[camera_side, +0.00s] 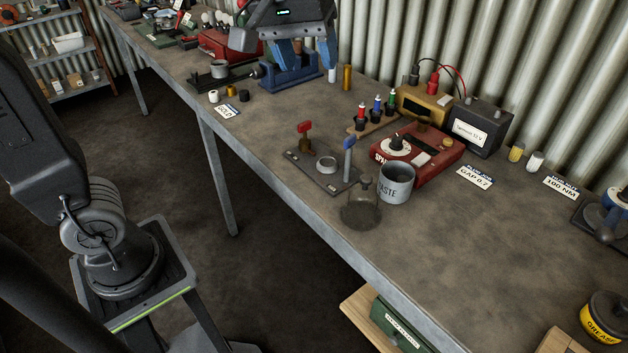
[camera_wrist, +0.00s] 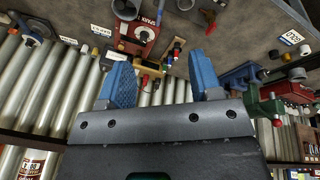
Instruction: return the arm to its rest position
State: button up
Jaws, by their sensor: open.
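My gripper (camera_side: 308,58) is at the top of the side view, over the far part of the bench (camera_side: 480,255), in front of the corrugated wall. Its two blue fingers are apart with nothing between them. In the wrist view the gripper (camera_wrist: 160,72) shows the same open gap, with the bench appearing upside down beyond it. In the side view a blue vise (camera_side: 290,78) stands on the bench just below the fingers in the picture. The gap between fingers and vise is hard to judge.
The bench's front right is mostly clear.

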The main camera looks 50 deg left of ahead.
jog(key=s+a+f+m+t, duration=0.2)
jog(key=s+f+m, duration=0.4)
jog(key=s+f, duration=0.4)
jog(key=shift+s+a, duration=0.7)
jog(key=shift+s, duration=1.3)
jog(key=shift+f, duration=0.1)
